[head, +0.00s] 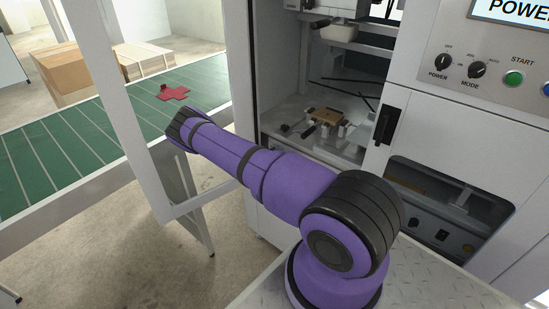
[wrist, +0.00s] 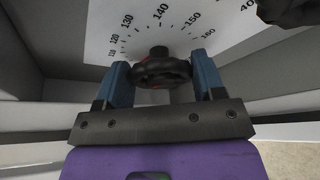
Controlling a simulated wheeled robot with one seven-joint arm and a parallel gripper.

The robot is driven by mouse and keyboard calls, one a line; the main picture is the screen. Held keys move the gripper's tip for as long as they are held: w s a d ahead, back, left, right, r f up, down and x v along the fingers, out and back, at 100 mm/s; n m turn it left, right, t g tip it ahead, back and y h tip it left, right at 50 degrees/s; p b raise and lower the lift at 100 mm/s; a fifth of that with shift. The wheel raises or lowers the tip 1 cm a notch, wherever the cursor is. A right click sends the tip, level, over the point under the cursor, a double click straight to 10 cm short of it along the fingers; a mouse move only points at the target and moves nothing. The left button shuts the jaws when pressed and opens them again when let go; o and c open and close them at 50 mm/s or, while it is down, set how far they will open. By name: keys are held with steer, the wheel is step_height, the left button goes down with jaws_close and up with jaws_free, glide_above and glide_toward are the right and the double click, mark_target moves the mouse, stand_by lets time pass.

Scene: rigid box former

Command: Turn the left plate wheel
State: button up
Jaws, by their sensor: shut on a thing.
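In the wrist view a black handwheel (wrist: 160,70) sits on a hub in front of a white scale plate (wrist: 105,22) with black numbers, among them 120, 130, 140 and 150. A small bit of red shows behind its rim. My gripper (wrist: 162,82) has its two blue fingers on the left and right sides of this wheel and is shut on it. In the head view my purple arm reaches to the left, and neither the gripper nor the wheel can be made out.
Another dark part (wrist: 290,10), cut off, shows at the wrist view's top right. In the head view, the machine's open bay (head: 310,140) is behind my arm. A white door frame (head: 112,110) and a green conveyor (head: 60,150) with a red cardboard blank (head: 173,93) are left.

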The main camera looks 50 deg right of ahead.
steer(key=m, duration=0.1)
steer(key=m+t, duration=0.1)
steer(key=shift+s+f+m+t+h, duration=0.1)
steer(key=shift+f+m+t+h, duration=0.1)
steer(key=shift+m+t+h, duration=0.15)
steer(key=m+h, duration=0.1)
steer(key=m, duration=0.2)
steer(key=shift+f+t, duration=0.15)
steer(key=shift+t, duration=0.2)
steer(key=m, duration=0.2)
steer(key=m+h, duration=0.1)
steer(key=m, duration=0.1)
steer(key=m+h, duration=0.1)
steer(key=m, duration=0.2)
steer(key=shift+f+h, duration=0.25)
steer(key=o, duration=0.9)
steer(key=v, duration=1)
steer(key=shift+s+a+f, duration=0.15)
steer(key=shift+a+f, duration=0.05)
steer(key=shift+a, duration=0.15)
